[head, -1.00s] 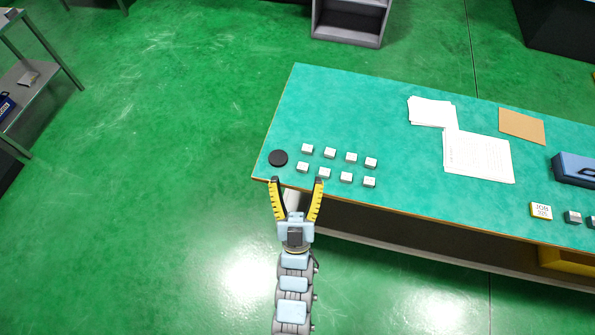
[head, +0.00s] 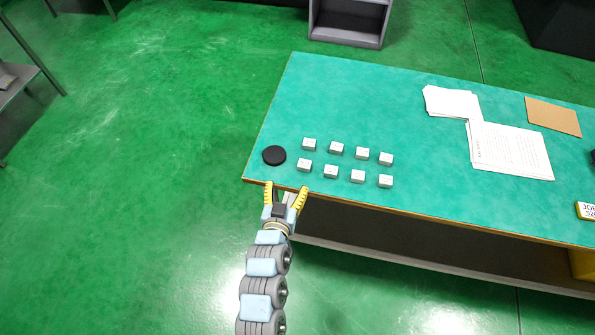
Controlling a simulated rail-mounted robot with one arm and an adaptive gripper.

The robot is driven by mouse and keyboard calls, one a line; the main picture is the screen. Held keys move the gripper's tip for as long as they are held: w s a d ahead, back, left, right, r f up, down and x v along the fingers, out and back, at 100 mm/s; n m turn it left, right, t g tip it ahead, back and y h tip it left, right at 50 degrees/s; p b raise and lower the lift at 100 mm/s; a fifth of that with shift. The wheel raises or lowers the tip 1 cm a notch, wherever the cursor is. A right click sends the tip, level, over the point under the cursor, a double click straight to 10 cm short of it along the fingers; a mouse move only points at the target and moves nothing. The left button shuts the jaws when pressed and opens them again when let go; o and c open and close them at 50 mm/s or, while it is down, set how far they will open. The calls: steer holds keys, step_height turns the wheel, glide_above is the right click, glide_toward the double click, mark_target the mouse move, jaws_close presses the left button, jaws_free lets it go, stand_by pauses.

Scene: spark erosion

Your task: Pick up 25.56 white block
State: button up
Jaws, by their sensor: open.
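Several small white blocks (head: 336,148) stand in two rows on the green table top (head: 420,150). Their labels are too small to read, so I cannot tell which is the 25.56 block. My gripper (head: 286,188) has yellow fingers, spread open and empty. It is at the table's front left edge, just in front of the near row.
A black disc (head: 274,155) lies left of the blocks. White papers (head: 510,150) and a brown sheet (head: 553,117) lie to the right. A yellow labelled block (head: 586,210) sits at the right edge. The table between blocks and papers is clear.

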steer(key=m+g+h+b, duration=0.1)
steer(key=g+b, duration=0.1)
glide_toward(303, 167)
steer(key=x, duration=0.3)
steer(key=b+x, duration=0.1)
steer(key=x, duration=0.2)
steer(key=shift+w+d+f, duration=0.1)
steer(key=shift+f, duration=0.4)
steer(key=shift+w, duration=0.1)
steer(key=shift+r+b+x, duration=0.2)
steer(key=shift+b+x, duration=0.1)
steer(key=shift+x, duration=0.9)
steer(key=shift+r+b+x, duration=0.15)
steer(key=shift+b+x, duration=0.1)
steer(key=shift+x, duration=1)
steer(key=shift+w, duration=0.15)
steer(key=c, duration=1.4)
